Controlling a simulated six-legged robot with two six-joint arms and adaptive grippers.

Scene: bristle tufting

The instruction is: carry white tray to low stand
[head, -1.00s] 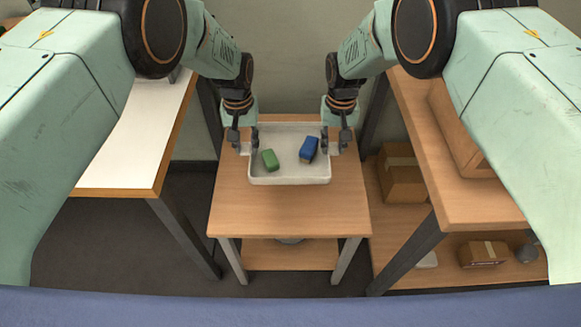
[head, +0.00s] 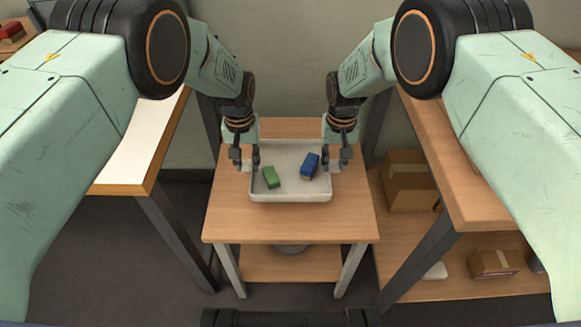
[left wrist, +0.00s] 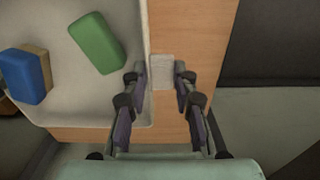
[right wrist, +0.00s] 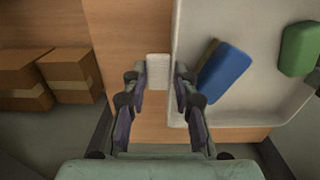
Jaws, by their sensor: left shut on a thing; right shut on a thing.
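The white tray (head: 290,196) is over the wooden top of the low stand (head: 290,226), level as far as I can see. Whether it rests on the wood or hangs just above it I cannot tell. A green block (head: 271,177) and a blue block (head: 309,166) with a tan side lie in it, apart. My left gripper (head: 245,164) is shut on the tray's left handle, a pale tab (left wrist: 166,76) in the left wrist view. My right gripper (head: 337,163) is shut on the right handle, seen in the right wrist view (right wrist: 157,72).
A white-topped table (head: 135,150) stands at the left. A wooden shelf unit (head: 465,185) stands at the right, with cardboard boxes (head: 408,180) on its lower board. A wall is close behind the stand. Bare wood shows in front of the tray.

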